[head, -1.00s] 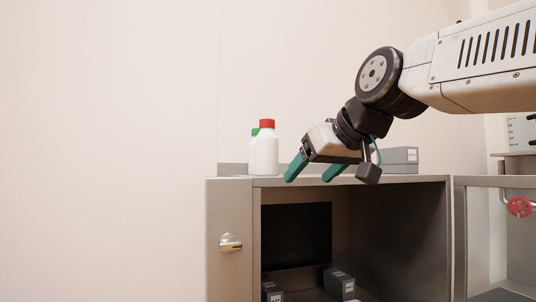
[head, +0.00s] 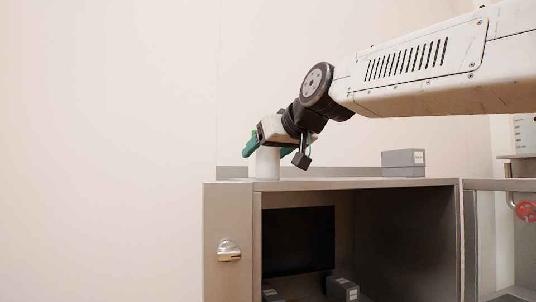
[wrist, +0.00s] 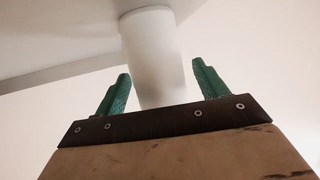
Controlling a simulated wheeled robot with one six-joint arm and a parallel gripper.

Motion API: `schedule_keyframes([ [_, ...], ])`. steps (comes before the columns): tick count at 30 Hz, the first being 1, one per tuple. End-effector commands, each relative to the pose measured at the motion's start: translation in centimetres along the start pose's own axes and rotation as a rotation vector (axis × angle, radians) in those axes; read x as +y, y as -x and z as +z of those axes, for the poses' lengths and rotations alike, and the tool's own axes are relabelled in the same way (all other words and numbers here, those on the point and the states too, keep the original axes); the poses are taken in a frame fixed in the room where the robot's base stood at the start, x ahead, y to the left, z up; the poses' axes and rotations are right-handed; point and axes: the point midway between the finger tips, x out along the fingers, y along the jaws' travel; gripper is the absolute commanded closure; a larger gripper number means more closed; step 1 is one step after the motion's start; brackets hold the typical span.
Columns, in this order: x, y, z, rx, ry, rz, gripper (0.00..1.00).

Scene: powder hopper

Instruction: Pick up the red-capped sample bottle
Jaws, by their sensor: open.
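The red-capped sample bottle (head: 266,165) stands upright on top of the grey cabinet. Only its white lower body shows in the head view; its red cap is hidden behind my gripper (head: 266,152). In the wrist view the white bottle body (wrist: 152,55) lies between the two green fingers of my gripper (wrist: 162,70), with a gap on each side. My gripper is open around the bottle, not closed on it. The cap is out of sight there too.
A grey box (head: 403,163) sits on the cabinet top (head: 340,183) to the right. The open cabinet below holds several dark boxes.

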Motion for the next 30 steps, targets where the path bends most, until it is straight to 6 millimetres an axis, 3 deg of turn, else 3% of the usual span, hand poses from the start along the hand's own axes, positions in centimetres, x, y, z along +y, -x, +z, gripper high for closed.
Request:
schedule_keyframes([
  [3,0.0,0.1,0.0,0.0,0.0,0.0,0.28],
  [9,0.0,0.1,0.0,0.0,0.0,0.0,0.82],
  [20,0.0,0.2,-0.3,0.002,0.0,0.001,0.82],
  [30,0.0,1.5,-3.5,0.002,0.0,0.001,0.82],
])
